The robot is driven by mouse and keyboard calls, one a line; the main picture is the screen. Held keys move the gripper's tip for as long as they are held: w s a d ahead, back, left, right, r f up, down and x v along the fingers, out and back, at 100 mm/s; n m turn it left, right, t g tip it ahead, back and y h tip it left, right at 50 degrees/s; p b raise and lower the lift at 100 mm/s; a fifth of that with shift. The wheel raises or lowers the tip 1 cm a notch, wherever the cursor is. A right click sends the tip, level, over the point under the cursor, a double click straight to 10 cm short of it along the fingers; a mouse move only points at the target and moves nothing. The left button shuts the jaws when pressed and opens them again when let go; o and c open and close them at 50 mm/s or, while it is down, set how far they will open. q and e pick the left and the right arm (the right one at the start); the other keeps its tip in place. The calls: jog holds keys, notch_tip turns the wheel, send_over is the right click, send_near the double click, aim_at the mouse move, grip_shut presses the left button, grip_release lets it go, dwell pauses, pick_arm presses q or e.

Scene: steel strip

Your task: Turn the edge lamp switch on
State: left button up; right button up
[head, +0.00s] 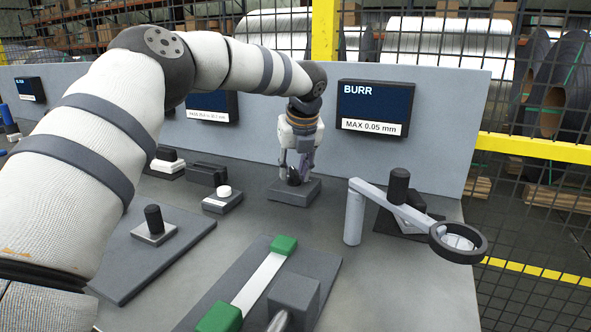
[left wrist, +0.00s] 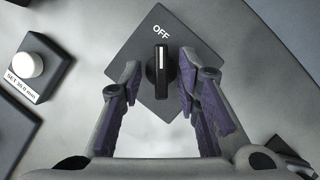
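The edge lamp switch is a black rotary knob on a dark grey square box (head: 302,194) near the back panel. In the left wrist view, the knob (left wrist: 161,72) has a white line pointing at the word OFF on the box's plate (left wrist: 185,42). My left gripper (head: 297,176) points down over the switch. In the left wrist view, its purple-padded fingers (left wrist: 165,98) are apart on both sides of the knob, with a gap on each side. My right gripper is not in view.
A box with a white button (head: 223,192) stands left of the switch. A magnifier arm with a ring (head: 457,241) is to the right. A strip between green clamps (head: 262,280) lies in front. A screen reading BURR (head: 375,106) is on the back panel.

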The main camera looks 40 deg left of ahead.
pick_arm(q)
jog(key=shift+c, duration=0.6)
grip_shut()
